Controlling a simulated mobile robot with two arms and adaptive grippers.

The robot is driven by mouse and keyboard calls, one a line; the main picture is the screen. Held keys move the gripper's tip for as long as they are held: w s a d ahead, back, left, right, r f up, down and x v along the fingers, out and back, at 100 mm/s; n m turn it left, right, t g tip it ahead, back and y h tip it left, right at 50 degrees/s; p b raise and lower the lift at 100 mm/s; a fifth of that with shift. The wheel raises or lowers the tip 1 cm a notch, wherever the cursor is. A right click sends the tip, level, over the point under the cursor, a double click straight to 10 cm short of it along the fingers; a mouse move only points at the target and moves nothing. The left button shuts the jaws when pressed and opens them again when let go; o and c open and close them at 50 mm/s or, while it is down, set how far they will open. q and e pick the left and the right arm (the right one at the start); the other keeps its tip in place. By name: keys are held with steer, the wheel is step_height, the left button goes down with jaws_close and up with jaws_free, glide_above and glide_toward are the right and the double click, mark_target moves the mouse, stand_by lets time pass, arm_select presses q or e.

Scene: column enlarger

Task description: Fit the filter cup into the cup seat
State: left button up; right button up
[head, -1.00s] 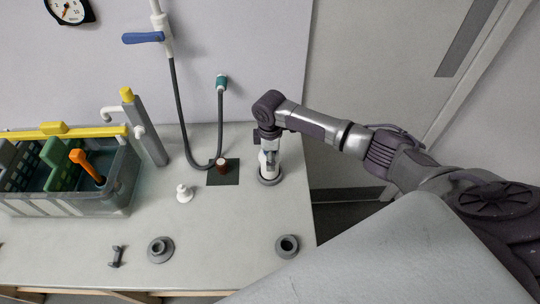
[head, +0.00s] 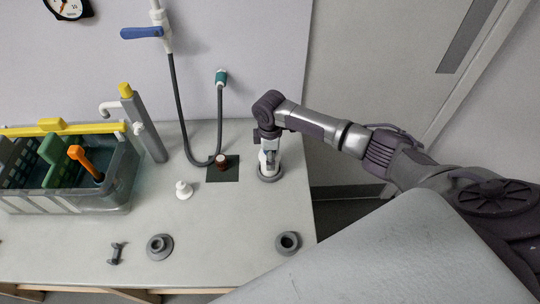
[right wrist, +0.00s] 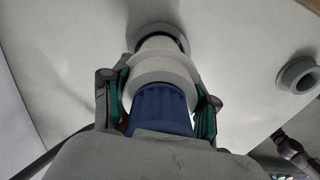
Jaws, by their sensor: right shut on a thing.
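My right gripper (right wrist: 160,100) is shut on the filter cup, a stepped white cylinder (right wrist: 160,68) with a ribbed blue part (right wrist: 161,107) at the near end. One finger presses on each side of it. The cup points down at a grey ring seat (right wrist: 182,33) on the bench. Its narrow lower end is at the ring's opening; I cannot tell how deep it sits. In the head view the right gripper (head: 267,141) is above the white cup (head: 268,161), which looks upright over the grey ring (head: 270,178). My left gripper is not in view.
Two other grey flanged rings (head: 160,247) (head: 288,243) stand near the bench front. A white knob-like piece (head: 184,190), a brown-topped piece (head: 221,161) on a dark square and a hose (head: 176,105) are to the left. A grey bin (head: 70,202) stands far left.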

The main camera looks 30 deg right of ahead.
steer(key=o, duration=1.3)
steer(key=shift+o, duration=0.2)
steer(key=shift+o, duration=1.2)
steer(key=shift+r, duration=0.25)
steer(key=shift+r+p, duration=1.95)
steer(key=shift+p, duration=0.3)
steer(key=shift+r, duration=0.1)
